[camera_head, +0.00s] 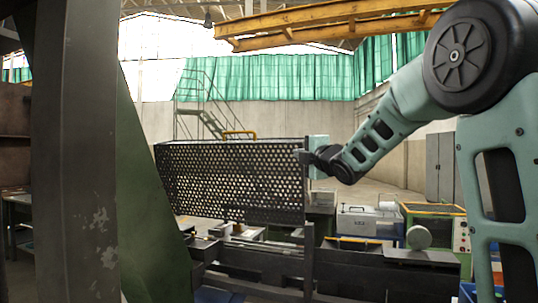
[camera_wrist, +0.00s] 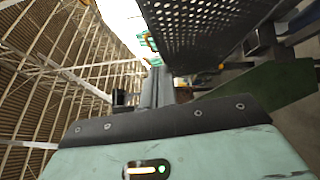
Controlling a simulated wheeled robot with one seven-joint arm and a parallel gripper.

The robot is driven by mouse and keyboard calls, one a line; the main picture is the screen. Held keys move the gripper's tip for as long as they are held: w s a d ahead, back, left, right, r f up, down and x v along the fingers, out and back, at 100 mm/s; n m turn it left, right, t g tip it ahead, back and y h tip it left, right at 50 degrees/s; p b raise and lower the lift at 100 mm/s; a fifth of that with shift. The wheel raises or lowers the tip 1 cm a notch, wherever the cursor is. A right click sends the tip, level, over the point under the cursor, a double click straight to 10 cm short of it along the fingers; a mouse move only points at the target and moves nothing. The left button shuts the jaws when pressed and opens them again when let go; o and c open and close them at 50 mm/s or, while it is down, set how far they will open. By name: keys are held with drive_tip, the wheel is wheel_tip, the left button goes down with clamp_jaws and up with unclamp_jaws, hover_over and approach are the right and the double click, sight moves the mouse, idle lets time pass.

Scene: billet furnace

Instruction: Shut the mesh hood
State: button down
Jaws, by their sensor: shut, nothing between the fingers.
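The mesh hood (camera_head: 232,182) is a black perforated panel standing above a dark machine bed in the head view. Parts on the bed show below its lower edge. A yellow bar (camera_head: 238,134) shows at its top edge. My gripper (camera_head: 309,158) is at the hood's upper right end, beside a dark upright post. It is shut and empty. Its fingertips are small and dark there, so I cannot tell whether they touch the hood. In the wrist view, the mesh (camera_wrist: 215,25) fills the upper middle, close beyond my gripper.
The dark machine bed (camera_head: 270,262) runs below the hood. A large dark column (camera_head: 72,160) blocks the left side. A white and blue machine (camera_head: 362,220) and a green-framed machine (camera_head: 437,225) stand to the right. Stairs (camera_head: 205,115) and a yellow overhead beam (camera_head: 320,17) are farther back.

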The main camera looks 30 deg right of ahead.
drive_tip(key=p, duration=0.6)
approach(289, 144)
drive_tip(key=w+a, duration=0.4)
drive_tip(key=w, duration=0.1)
drive_tip(key=shift+w+d+r+n+p, duration=0.15)
drive_tip(key=shift+w+d+p, duration=0.25)
drive_tip(key=shift+d+p, duration=0.15)
drive_tip(key=shift+w+d+r+n+p, duration=0.2)
drive_tip(key=shift+w+d+p, duration=0.2)
drive_tip(key=shift+d, duration=0.2)
drive_tip(key=shift+w+d+f+p, duration=0.1)
drive_tip(key=shift+w+d+p, duration=0.25)
drive_tip(key=shift+w+d, duration=0.1)
